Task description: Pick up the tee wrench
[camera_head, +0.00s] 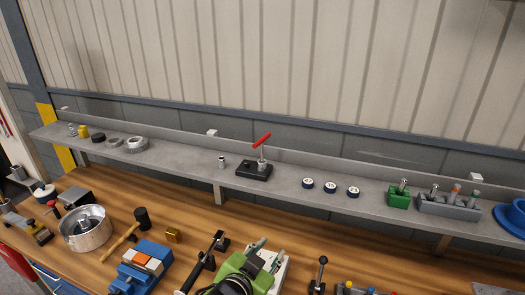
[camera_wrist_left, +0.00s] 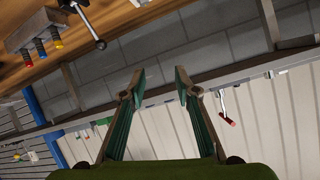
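The tee wrench (camera_head: 262,142) has a red cross handle on a thin metal shaft. It stands upright in a small black block (camera_head: 254,171) on the grey shelf. In the left wrist view the picture is turned over, and the red-handled wrench (camera_wrist_left: 229,121) shows to the right of the fingers. My left gripper (camera_head: 269,250), green with grey fingers, is over the bench at bottom centre, in front of and below the shelf. Its fingers (camera_wrist_left: 160,80) are spread apart with nothing between them. It is clear of the wrench. My right gripper is in neither view.
The grey shelf (camera_head: 150,168) runs along the wall. A small metal cylinder (camera_head: 221,161) stands left of the block, several dark round pieces (camera_head: 331,187) to its right, then a green holder (camera_head: 399,198). The wooden bench (camera_head: 120,190) below is crowded with a metal pot (camera_head: 85,229) and tools.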

